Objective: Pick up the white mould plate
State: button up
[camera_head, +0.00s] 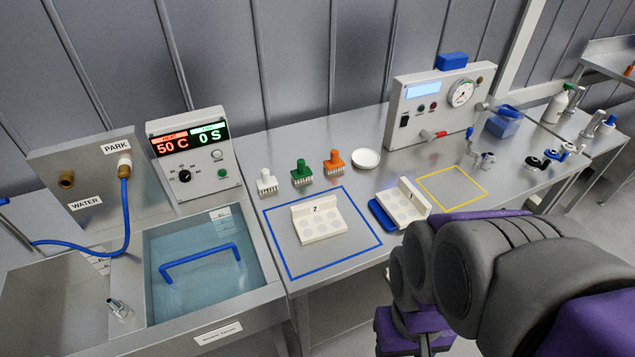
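A white mould plate (322,230) with an upright back wall marked "Z" or "2" and shallow round hollows lies inside the blue square outline on the bench. A second white plate (405,209) of similar shape, its mark too small to read surely, rests tilted on or against a blue base (381,216) to the right. My dark grey and purple arm fills the lower right and stands in front of the bench edge. No gripper fingers can be made out, so I cannot tell what they hold.
A water bath (205,299) with a blue handle (200,262) is at left, below a control box (192,158) reading 50 C. White, green and orange brush-like tools (302,173) and a white dish (366,159) stand behind the plates. The yellow square (452,188) is empty.

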aim_at(312, 221)
jog(key=i+l+u, duration=0.1)
jog(key=l, duration=0.25)
jog(key=i+l, duration=0.2)
jog(key=l, duration=0.15)
jog(key=i+l+u, duration=0.15)
jog(key=l, duration=0.2)
jog(key=i+l, duration=0.15)
jog(key=l, duration=0.2)
jog(key=i+l+u, duration=0.15)
jog(key=l, duration=0.2)
jog(key=i+l, duration=0.1)
jog(key=l, duration=0.3)
jog(key=u, duration=0.05)
